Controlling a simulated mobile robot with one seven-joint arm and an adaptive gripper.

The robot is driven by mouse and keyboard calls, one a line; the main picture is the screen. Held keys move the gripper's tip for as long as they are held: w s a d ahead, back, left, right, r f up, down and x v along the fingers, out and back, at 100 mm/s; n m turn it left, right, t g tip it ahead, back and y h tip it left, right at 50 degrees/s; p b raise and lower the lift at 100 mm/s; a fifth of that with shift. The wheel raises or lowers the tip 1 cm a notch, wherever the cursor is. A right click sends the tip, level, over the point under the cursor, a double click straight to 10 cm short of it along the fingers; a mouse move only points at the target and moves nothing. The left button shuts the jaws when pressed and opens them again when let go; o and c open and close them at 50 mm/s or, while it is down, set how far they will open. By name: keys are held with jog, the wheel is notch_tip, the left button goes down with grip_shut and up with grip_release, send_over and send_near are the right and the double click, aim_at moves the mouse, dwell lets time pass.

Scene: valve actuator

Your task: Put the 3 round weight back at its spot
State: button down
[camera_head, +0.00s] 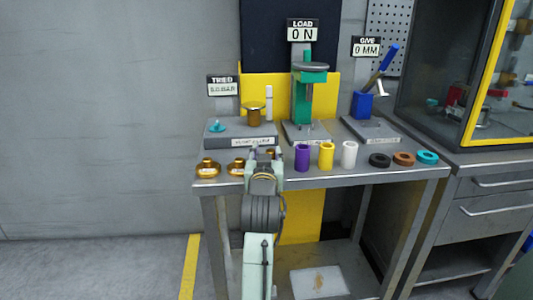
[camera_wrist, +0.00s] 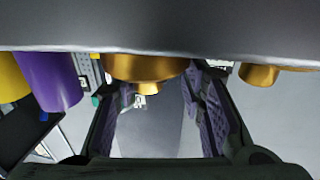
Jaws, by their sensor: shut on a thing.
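Two brass round weights stand at the left front of the steel bench, one at the far left (camera_head: 208,169) and one beside it (camera_head: 237,168). My gripper (camera_head: 264,160) is at the bench's front edge, right of them. In the wrist view my gripper (camera_wrist: 155,95) is shut on a third brass round weight (camera_wrist: 147,67), with its knob between the fingers. Only a little of this held weight (camera_head: 270,153) shows in the head view. One standing weight (camera_wrist: 260,74) shows at the right of the wrist view. Numbers on the weights are too small to read.
Purple (camera_head: 302,158), yellow (camera_head: 326,156) and white (camera_head: 349,155) cylinders stand right of my gripper. Dark, brown and teal rings (camera_head: 427,157) lie farther right. Behind is a grey block (camera_head: 225,136) with a brass cup (camera_head: 253,112), and a green load press (camera_head: 304,100).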

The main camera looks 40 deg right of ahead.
jog(key=shift+f, duration=0.15)
jog(key=shift+f, duration=0.15)
jog(key=c, duration=1)
grip_release()
jog(key=shift+c, duration=0.2)
jog(key=b+v, duration=0.1)
jog(key=v, duration=1.1)
jog(key=shift+b, duration=0.35)
